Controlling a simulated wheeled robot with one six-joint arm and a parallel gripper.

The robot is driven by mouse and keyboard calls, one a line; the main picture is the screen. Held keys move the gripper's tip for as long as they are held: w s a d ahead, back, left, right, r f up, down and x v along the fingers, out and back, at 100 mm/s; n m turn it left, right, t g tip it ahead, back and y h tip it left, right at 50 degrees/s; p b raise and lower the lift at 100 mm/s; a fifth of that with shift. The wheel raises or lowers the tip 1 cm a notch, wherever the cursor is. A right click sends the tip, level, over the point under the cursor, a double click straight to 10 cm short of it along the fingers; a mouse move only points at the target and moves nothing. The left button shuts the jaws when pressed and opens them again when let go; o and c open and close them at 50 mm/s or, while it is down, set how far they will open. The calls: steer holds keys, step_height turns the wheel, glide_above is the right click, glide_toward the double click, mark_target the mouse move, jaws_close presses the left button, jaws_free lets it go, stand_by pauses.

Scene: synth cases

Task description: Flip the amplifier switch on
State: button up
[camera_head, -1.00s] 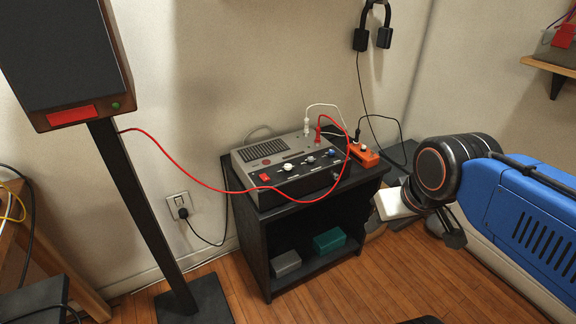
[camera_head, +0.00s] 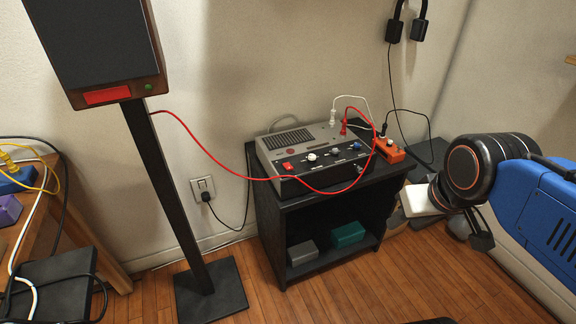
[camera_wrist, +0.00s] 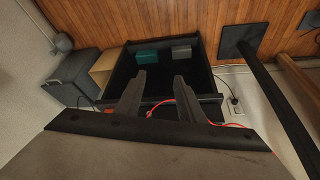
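The amplifier (camera_head: 306,136) is a grey box with a dark sloped front panel, on top of a black cabinet (camera_head: 262,235). Its red switch (camera_head: 288,166) is at the left end of the panel, beside several knobs; I cannot tell its position. A red cable (camera_head: 240,176) crosses the panel's front. My gripper (camera_wrist: 160,76) is open and empty in the wrist view, its two dark fingers apart over the cabinet's open front. In the head view my arm is at the right, with the gripper low, right of the cabinet and away from the switch.
A speaker (camera_head: 95,45) on a black stand (camera_head: 170,190) is left of the cabinet. An orange power strip (camera_head: 390,151) lies right of the amplifier. Grey (camera_head: 303,253) and teal (camera_head: 347,234) boxes are inside the cabinet. Wooden floor (camera_head: 340,290) is clear in front.

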steer(key=shift+w+r, duration=0.15)
jaws_close()
steer(key=w+a+r+n+g, duration=0.2)
steer(key=w+a+r+n, duration=0.2)
steer(key=w+r+n, duration=0.4)
steer(key=w+a+r+n+g, duration=0.2)
steer(key=w+a+n+g, duration=0.2)
steer(key=w+a+n, duration=0.9)
steer(key=w+a, duration=0.6)
steer(key=w, duration=0.2)
steer(key=shift+r+n, duration=0.2)
steer(key=shift+n, duration=0.1)
